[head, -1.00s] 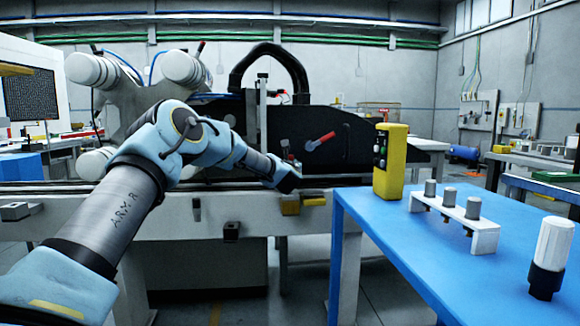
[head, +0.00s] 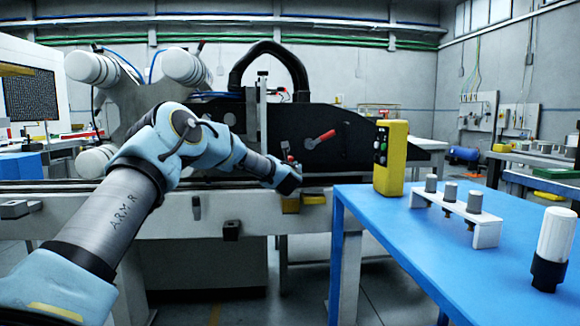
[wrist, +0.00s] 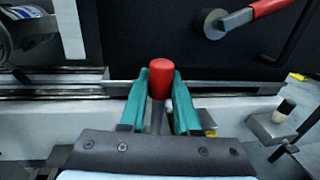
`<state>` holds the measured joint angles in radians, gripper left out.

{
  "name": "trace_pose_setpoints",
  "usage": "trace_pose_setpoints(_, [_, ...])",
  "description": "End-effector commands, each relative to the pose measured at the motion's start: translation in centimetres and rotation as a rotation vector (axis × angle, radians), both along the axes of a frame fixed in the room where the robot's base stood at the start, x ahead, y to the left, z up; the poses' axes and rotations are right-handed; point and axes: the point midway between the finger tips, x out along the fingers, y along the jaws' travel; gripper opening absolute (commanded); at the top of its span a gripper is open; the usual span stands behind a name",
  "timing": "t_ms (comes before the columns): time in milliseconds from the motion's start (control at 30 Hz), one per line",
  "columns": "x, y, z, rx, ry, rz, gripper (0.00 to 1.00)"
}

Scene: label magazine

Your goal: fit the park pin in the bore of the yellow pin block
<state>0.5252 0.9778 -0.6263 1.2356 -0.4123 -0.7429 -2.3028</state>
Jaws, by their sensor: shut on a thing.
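My gripper (wrist: 160,92) is shut on the park pin, a grey pin with a red rounded cap (wrist: 160,72). The pin stands between the teal fingers in the wrist view, its lower end hidden by the gripper body. In the head view my gripper (head: 289,180) is over the front rail of the machine.
A second small yellow piece (head: 314,199) sits to the right on the machine edge. A red-handled lever (head: 320,140) is on the dark panel behind. The blue table (head: 400,230) at right holds a yellow control box (head: 391,158), a white rack (head: 486,236) and a white-and-black bottle (head: 553,250).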

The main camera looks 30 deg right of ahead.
Motion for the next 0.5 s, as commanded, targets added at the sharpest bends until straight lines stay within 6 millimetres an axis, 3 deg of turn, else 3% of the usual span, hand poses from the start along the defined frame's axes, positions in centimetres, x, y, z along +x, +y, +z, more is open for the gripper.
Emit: trace_pose_setpoints(500, [0.0, 0.0, -1.3, 0.0, 0.0, 0.0, 0.0])
